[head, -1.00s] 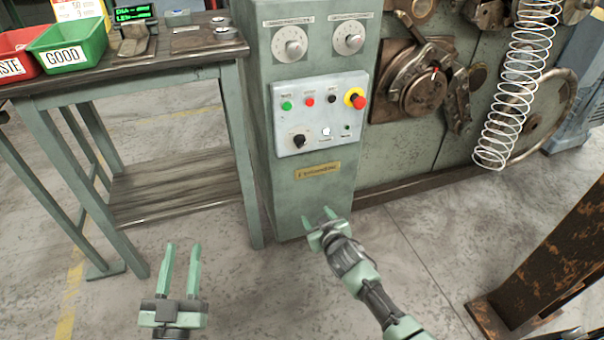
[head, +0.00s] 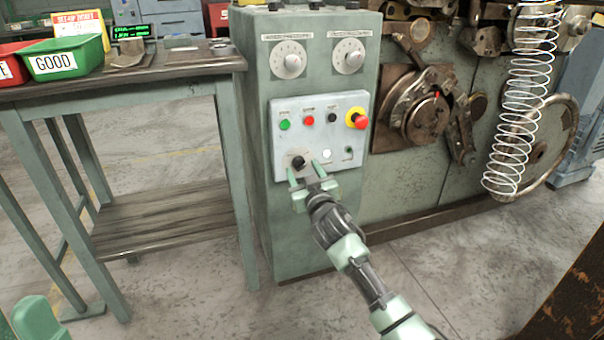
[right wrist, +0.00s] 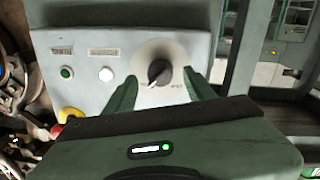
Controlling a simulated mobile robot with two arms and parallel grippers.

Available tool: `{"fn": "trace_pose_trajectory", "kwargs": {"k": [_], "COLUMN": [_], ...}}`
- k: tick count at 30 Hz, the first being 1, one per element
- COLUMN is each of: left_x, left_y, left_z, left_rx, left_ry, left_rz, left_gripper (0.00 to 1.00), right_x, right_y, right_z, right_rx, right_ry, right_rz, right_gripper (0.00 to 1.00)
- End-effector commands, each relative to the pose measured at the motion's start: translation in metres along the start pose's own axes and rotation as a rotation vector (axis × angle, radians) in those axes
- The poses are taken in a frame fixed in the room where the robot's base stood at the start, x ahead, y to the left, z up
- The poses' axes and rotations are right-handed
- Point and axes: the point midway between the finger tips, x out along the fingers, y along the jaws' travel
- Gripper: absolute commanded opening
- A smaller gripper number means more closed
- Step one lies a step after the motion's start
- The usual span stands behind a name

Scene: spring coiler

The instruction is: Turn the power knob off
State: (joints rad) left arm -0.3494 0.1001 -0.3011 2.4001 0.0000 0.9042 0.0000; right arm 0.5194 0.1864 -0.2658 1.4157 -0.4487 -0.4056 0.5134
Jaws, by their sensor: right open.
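The black power knob (head: 297,161) sits on a round light plate at the lower left of the pale control panel (head: 333,104). In the right wrist view the knob (right wrist: 159,72) shows up close, with a pale pointer line toward the lower left. My right gripper (head: 304,169) is open, its fingers pointing at the panel just below the knob. In the wrist view the fingertips flank the knob's lower part with gaps on both sides. I cannot tell whether they touch the panel. My left gripper's jaws are out of view.
A red emergency button with yellow collar (head: 357,117) and green (head: 285,125) and red (head: 309,120) buttons share the panel. A wooden-topped bench (head: 150,68) stands left. The coiler's mechanism (head: 423,115) and hanging spring (head: 515,110) are at right.

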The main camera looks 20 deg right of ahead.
Motion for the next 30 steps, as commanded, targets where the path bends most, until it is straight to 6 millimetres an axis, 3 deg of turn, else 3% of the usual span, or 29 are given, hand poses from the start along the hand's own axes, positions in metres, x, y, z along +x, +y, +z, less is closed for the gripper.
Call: {"fn": "trace_pose_trajectory", "kwargs": {"k": [4, 13, 14, 18, 20, 30], "left_x": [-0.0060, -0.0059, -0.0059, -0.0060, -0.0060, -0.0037], "left_y": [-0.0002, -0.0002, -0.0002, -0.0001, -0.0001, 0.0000], "left_z": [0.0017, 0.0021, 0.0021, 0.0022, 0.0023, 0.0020], "left_rx": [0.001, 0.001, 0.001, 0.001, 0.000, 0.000], "left_ry": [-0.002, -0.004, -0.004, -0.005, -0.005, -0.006], "left_rz": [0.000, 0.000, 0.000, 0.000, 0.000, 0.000], "left_gripper": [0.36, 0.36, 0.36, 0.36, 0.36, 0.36], "right_x": [0.0120, 0.0147, 0.0147, 0.0146, 0.0145, 0.0143], "right_y": [-0.0008, -0.0005, -0.0005, -0.0006, -0.0006, -0.0009], "right_z": [0.0008, 0.0000, 0.0000, 0.0001, 0.0002, 0.0003], "right_rx": [0.000, 0.000, 0.000, 0.000, 0.000, -0.041], "right_ry": [0.001, 0.000, 0.000, 0.000, 0.000, 0.001], "right_rz": [-0.001, -0.001, -0.001, -0.001, -0.001, -0.001], "right_gripper": [0.55, 0.55, 0.52, 0.13, 0.00, 0.00]}}
